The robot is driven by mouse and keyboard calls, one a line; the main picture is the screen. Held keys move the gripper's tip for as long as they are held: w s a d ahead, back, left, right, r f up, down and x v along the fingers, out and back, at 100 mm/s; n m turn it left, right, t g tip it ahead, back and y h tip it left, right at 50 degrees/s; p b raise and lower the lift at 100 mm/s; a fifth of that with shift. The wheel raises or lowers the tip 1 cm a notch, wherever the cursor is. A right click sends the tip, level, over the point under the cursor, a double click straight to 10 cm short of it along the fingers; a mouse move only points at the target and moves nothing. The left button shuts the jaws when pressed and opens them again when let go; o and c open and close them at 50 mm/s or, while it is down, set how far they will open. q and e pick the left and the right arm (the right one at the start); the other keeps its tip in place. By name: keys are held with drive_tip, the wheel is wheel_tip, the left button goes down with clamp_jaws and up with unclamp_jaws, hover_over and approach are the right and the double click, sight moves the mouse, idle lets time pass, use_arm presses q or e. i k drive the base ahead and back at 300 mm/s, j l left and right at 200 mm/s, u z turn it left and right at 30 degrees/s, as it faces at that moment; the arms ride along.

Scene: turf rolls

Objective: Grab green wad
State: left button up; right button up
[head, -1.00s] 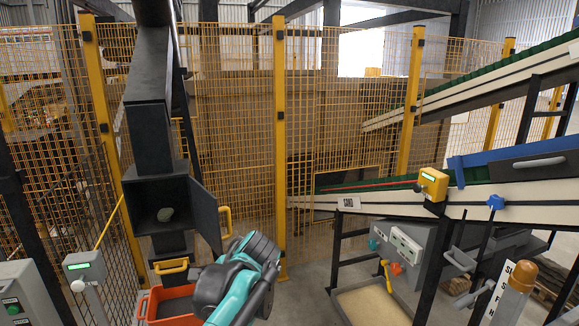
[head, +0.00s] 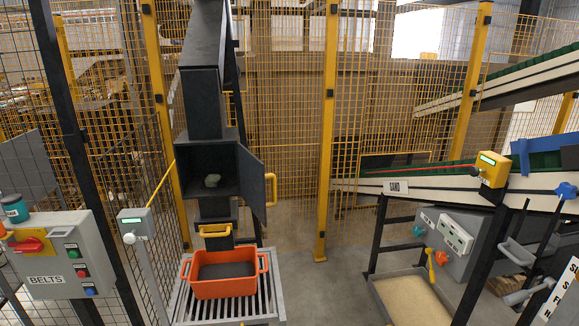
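The green wad (head: 212,181) is a small grey-green lump. It lies on the floor of the dark open box (head: 187,163) in the black chute, at left of centre in the head view. The box's door (head: 252,182) stands open to the right, with a yellow handle (head: 270,190) on it. Neither of my grippers shows in the head view, so nothing of mine is seen near the wad.
An orange bin (head: 224,288) stands on a slatted stand below the chute, under a yellow handle (head: 215,231). A grey BELTS panel (head: 52,250) is at left. A sand tray (head: 410,300) and conveyors are at right. Yellow mesh fencing closes the back.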

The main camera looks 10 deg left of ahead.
sight(211, 180)
drive_tip(key=i+l+u, duration=0.15)
drive_tip(key=i+l, duration=0.3)
drive_tip(key=i+l+u, duration=0.2)
drive_tip(key=i+l, duration=0.2)
drive_tip(key=l, duration=0.15)
drive_tip(key=i+l+u, duration=0.1)
drive_tip(key=u, duration=0.3)
drive_tip(key=i+l+u, duration=0.1)
drive_tip(key=u, duration=0.35)
drive_tip(key=i+l+u, duration=0.2)
drive_tip(key=u, duration=0.2)
